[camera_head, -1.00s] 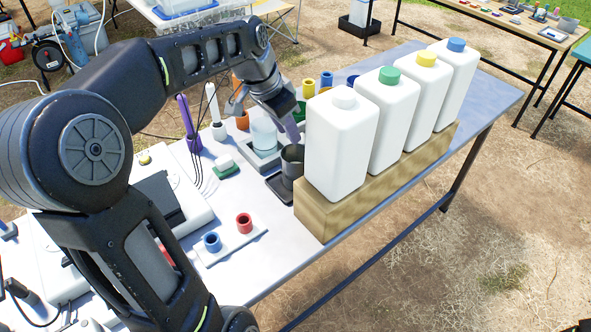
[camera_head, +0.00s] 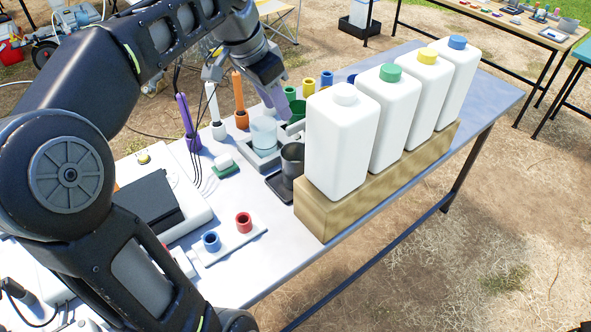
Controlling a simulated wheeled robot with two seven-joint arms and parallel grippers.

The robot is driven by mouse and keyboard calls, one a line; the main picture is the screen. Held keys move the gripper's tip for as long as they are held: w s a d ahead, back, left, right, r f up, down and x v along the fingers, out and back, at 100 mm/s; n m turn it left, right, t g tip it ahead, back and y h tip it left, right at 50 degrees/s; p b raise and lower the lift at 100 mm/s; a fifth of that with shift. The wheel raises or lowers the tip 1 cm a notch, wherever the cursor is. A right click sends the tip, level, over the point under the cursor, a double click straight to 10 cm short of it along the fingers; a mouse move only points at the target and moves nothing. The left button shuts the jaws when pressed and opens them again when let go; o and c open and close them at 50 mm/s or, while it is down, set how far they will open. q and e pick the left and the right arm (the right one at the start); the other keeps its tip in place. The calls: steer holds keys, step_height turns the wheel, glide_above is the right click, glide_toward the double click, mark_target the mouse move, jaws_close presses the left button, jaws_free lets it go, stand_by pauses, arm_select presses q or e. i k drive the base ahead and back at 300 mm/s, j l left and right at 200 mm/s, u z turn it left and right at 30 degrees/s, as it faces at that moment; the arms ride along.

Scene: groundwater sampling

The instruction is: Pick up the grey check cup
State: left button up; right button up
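The grey check cup (camera_head: 292,158) is a dark grey, open-topped cup. It stands upright on a small black pad (camera_head: 280,188), close beside the wooden block under the white bottles. My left gripper (camera_head: 247,92) is above and behind the cup, its fingers spread apart with nothing seen between them. One purple-grey finger hangs over the green cup area; the other is farther left. The gripper is clear of the grey cup. My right gripper is not in view.
Several white bottles (camera_head: 343,145) stand on a wooden block (camera_head: 390,182) right of the cup. A clear beaker (camera_head: 263,134) stands in a grey tray at its left. Upright purple (camera_head: 188,120), white and orange tools stand farther left. Blue and red small cups (camera_head: 244,222) stand in front.

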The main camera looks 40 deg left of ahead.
mark_target(292, 154)
steer(key=k, duration=1)
